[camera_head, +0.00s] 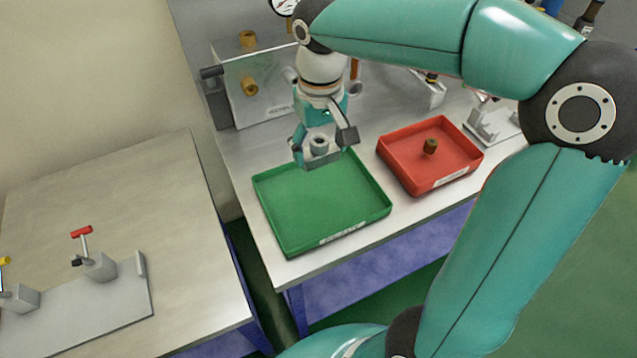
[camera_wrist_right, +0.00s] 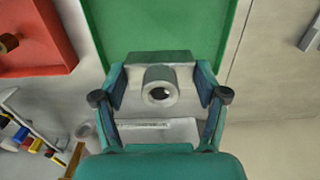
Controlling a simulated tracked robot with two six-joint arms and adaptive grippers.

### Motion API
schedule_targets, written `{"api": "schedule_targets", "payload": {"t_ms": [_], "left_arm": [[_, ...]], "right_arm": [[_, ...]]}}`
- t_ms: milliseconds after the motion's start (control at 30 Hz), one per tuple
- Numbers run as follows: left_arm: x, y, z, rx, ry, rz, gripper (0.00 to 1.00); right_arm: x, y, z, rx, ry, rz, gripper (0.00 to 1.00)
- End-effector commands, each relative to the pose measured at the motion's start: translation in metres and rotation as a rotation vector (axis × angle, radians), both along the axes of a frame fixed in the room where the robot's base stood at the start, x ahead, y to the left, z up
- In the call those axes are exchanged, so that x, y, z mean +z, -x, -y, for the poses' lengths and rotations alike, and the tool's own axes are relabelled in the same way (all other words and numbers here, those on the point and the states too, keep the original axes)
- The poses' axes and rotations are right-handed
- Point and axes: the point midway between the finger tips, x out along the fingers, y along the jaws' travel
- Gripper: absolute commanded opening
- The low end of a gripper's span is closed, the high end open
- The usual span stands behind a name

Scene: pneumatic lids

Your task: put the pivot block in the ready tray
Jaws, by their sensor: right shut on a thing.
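My right gripper (camera_head: 322,147) is shut on the pivot block (camera_head: 322,162), a grey block with a round hollow boss. The block is over the back part of the green tray (camera_head: 286,246), and I cannot tell its exact height. The green tray has a label on its front wall that is too small to read, and its visible floor is empty. In the right wrist view the pivot block (camera_wrist_right: 160,88) sits between the two fingers, with the green tray (camera_wrist_right: 155,22) beyond it. My left gripper is not in view.
A red tray (camera_head: 411,174) with a small brown part (camera_head: 430,146) stands right of the green tray. A grey box with brass fittings (camera_head: 262,108) stands behind. A separate table (camera_head: 120,205) at left carries a plate with clamps.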

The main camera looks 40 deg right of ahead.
Motion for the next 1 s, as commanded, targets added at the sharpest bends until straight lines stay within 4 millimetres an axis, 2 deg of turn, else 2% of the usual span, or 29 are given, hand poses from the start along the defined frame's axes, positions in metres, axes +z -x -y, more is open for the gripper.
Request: {"api": "schedule_targets", "payload": {"t_ms": [33,100,300,467,733,1000], "left_arm": [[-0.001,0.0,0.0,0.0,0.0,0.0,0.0],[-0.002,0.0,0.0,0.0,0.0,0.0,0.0],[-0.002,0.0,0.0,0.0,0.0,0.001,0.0],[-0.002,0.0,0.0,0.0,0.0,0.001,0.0],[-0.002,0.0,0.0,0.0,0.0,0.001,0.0],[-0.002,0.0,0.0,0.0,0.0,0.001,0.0]], "right_arm": [[-0.016,0.001,0.0,0.0,0.0,-0.007,0.31],[-0.033,0.001,0.0,0.001,0.0,-0.005,0.31],[-0.066,-0.001,-0.001,0.004,0.0,-0.002,0.31],[-0.075,-0.002,-0.002,0.006,0.001,0.0,0.31],[-0.11,-0.002,-0.002,0.007,0.001,-0.003,0.31],[-0.114,-0.003,-0.002,0.008,0.002,0.002,0.31]]}}
